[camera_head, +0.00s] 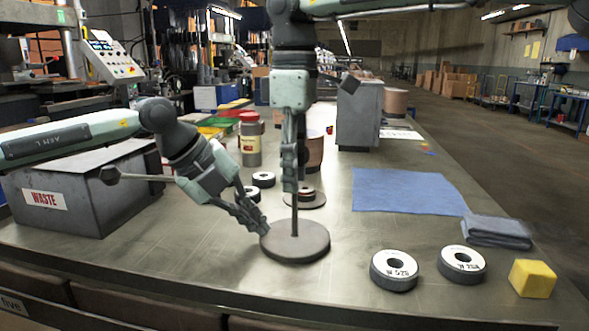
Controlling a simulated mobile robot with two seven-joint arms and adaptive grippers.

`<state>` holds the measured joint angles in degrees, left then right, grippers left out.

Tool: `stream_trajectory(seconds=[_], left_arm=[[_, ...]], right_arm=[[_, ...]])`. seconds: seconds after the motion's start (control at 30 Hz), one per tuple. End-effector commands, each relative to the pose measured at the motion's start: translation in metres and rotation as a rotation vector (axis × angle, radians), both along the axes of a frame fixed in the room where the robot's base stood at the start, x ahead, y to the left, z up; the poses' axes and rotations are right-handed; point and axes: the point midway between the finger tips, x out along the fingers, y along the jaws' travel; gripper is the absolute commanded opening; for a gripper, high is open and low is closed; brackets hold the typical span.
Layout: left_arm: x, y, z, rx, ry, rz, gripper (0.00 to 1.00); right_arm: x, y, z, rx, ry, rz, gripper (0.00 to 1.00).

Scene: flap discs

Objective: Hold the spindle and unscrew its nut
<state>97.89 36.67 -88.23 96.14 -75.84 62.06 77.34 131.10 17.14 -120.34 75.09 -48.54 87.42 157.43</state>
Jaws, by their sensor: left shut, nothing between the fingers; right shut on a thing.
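The spindle is a thin upright rod (295,215) on a round dark base (296,243) near the middle of the bench. My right gripper (292,184) comes straight down from above and is shut around the upper part of the rod. Its fingers hide that part, and I cannot make out the nut there. My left gripper (260,226) reaches in low from the left. It is shut and empty, with its fingertips beside the left edge of the base; I cannot tell whether they touch it.
Two labelled discs (394,270) (462,263) and a yellow block (532,279) lie at front right. A blue mat (405,190) and folded cloth (497,231) lie behind them. A grey waste bin (90,190) stands left. Small rings (263,179) and a red-lidded jar (250,145) stand behind.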

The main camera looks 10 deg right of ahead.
Motion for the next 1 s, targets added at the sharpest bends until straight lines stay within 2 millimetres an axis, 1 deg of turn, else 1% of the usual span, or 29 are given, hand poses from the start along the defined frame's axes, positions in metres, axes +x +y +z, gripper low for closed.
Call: stream_trajectory(seconds=[0.03,0.1,0.4,1.0], left_arm=[[-0.0007,0.0003,-0.0033,0.004,0.004,-0.001,0.00],[-0.0007,0.0003,-0.0033,0.004,0.004,-0.001,0.00],[-0.0007,0.0004,-0.0032,0.004,0.004,0.000,0.00],[-0.0005,0.0005,-0.0031,0.004,0.004,0.000,0.00]], right_arm=[[-0.0007,0.0008,-0.0018,0.004,0.005,0.095,0.13],[-0.0010,0.0006,-0.0015,0.004,0.005,0.236,0.13],[-0.0009,0.0009,-0.0015,0.004,0.002,0.832,0.12],[-0.0015,0.0008,-0.0021,0.004,0.004,1.978,0.11]])
